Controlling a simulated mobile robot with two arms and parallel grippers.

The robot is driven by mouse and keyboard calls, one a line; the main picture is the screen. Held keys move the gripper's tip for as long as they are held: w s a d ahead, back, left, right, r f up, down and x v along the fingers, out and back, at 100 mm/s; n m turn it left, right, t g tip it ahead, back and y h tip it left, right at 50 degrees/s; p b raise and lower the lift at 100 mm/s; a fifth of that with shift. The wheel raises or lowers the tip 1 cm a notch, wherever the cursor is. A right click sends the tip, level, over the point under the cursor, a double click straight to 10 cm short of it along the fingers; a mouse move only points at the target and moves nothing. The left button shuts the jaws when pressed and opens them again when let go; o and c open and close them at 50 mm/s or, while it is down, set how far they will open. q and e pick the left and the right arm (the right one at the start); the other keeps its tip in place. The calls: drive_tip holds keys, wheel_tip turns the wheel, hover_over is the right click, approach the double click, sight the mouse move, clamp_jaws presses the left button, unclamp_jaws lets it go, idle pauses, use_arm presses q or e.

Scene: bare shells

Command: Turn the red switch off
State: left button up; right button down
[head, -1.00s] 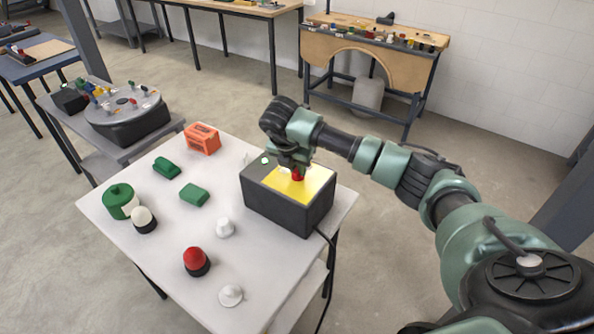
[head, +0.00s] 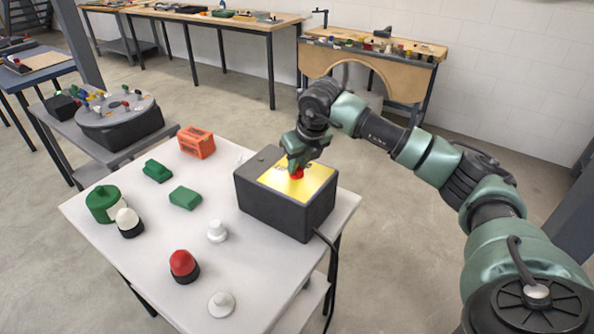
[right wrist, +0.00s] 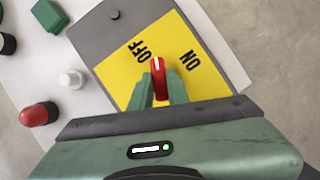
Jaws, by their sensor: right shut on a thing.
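The red switch (right wrist: 159,80) is a knob with a white line, on the yellow plate (right wrist: 205,78) of a dark grey box (head: 285,215). In the right wrist view its white line points between the printed words OFF and ON, nearer OFF. The red knob also shows in the head view (head: 297,174), partly hidden by the fingers. My right gripper (right wrist: 160,88) is shut on the red switch, one green finger on each side. A small round lamp (right wrist: 115,15) on the box's grey top looks dark. My left gripper is not in view.
A cable runs down from the box's right side. A grey side table with a round turntable (head: 115,108) stands at left.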

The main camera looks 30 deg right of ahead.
drive_tip(key=n+y, duration=0.1)
drive_tip(key=n, duration=0.1)
drive_tip(key=shift+d+n+b, duration=0.1)
drive_tip(key=shift+n+b, duration=0.2)
drive_tip(key=shift+b, duration=0.05)
drive_tip(key=shift+n+g+y, duration=0.3)
drive_tip(key=shift+n+y, duration=0.2)
drive_tip(key=shift+n, duration=1)
drive_tip(key=c, duration=1.4)
unclamp_jaws()
drive_tip(key=shift+o, duration=0.2)
drive_tip(key=shift+r, duration=0.1)
drive_tip(key=b+v, duration=0.1)
drive_tip(key=v, duration=0.6)
drive_tip(key=shift+d+r, duration=0.15)
drive_tip(key=shift+r, duration=0.15)
drive_tip(key=shift+s+f, duration=0.1)
drive_tip(key=shift+s, duration=0.05)
